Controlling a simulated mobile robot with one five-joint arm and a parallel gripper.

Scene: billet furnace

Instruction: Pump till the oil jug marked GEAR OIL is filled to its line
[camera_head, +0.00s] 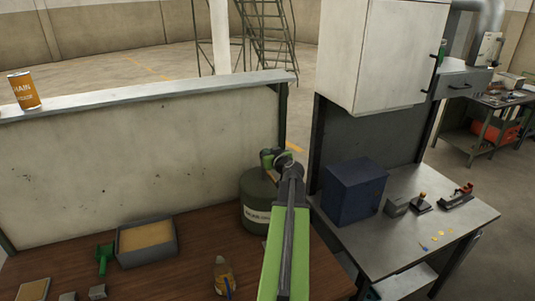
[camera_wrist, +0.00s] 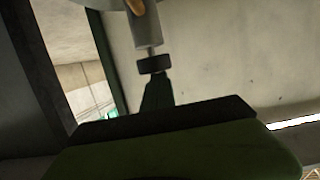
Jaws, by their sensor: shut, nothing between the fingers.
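A dark green drum (camera_head: 256,188) stands on the brown bench, partly hidden behind my arm. Its white label is too small to read fully. A small clear jug (camera_head: 222,270) with amber contents stands on the bench in front of it. Its marking and fill line cannot be read. My gripper (camera_head: 270,158) is above the drum's top, shut and empty. In the wrist view, a grey rod (camera_wrist: 155,51) with a dark collar rises above a dark green body. I cannot tell whether my gripper touches the pump.
A grey tray (camera_head: 172,262) and a green tool (camera_head: 104,258) lie to the left on the bench. A pale panel backs it, with an orange can (camera_head: 24,90) on its ledge. A blue box (camera_head: 354,192) stands on the grey table at right, under a white cabinet (camera_head: 385,50).

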